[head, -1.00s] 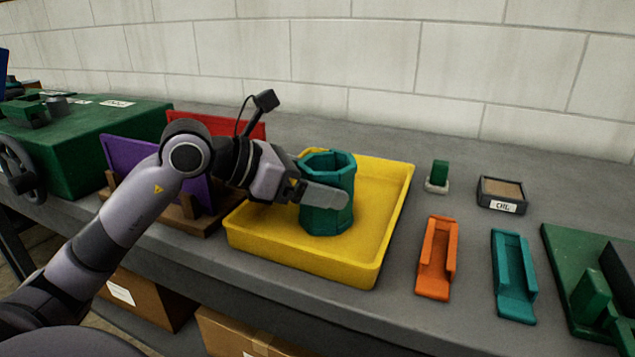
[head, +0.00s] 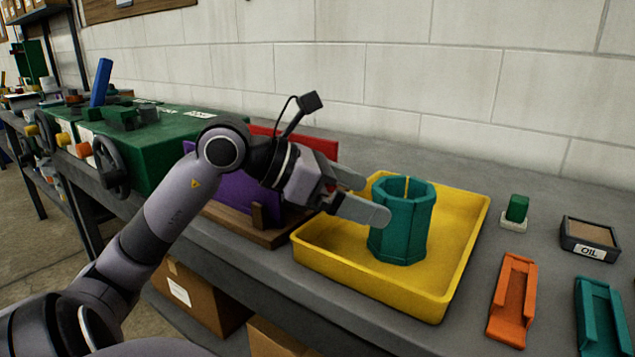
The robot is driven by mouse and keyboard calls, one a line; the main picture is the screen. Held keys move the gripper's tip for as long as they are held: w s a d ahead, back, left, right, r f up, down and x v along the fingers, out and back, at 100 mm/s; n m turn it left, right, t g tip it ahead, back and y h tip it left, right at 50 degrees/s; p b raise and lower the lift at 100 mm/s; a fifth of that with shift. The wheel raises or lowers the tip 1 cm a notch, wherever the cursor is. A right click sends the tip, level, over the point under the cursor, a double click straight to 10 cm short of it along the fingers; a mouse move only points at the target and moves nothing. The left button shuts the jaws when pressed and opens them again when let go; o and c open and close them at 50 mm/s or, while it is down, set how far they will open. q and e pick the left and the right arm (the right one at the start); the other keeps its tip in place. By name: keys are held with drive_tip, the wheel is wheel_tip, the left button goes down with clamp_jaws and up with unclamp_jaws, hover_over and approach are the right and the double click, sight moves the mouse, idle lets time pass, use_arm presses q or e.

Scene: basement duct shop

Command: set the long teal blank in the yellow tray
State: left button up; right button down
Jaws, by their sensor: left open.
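The teal eight-sided blank (head: 402,228), hollow at the top, stands upright inside the yellow tray (head: 370,283), towards its middle. My left gripper (head: 364,197) is open at the left side of the blank. Its near finger overlaps the blank's left edge in the picture; its far finger ends just left of it. I cannot tell whether either finger touches the blank. My right gripper is not in view.
A rack with purple (head: 238,200) and red panels stands left of the tray, close under my left arm. Right of the tray are an orange channel (head: 513,300), a teal channel (head: 600,320), a green block (head: 517,208) and a box labelled OIL (head: 590,236).

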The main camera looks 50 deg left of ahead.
use_arm(q)
drive_tip(key=v, duration=0.6)
drive_tip(key=shift+s+a+b, duration=0.15)
drive_tip(key=shift+s+b, duration=0.1)
drive_tip(key=shift+b, duration=0.2)
drive_tip(key=shift+r, duration=0.15)
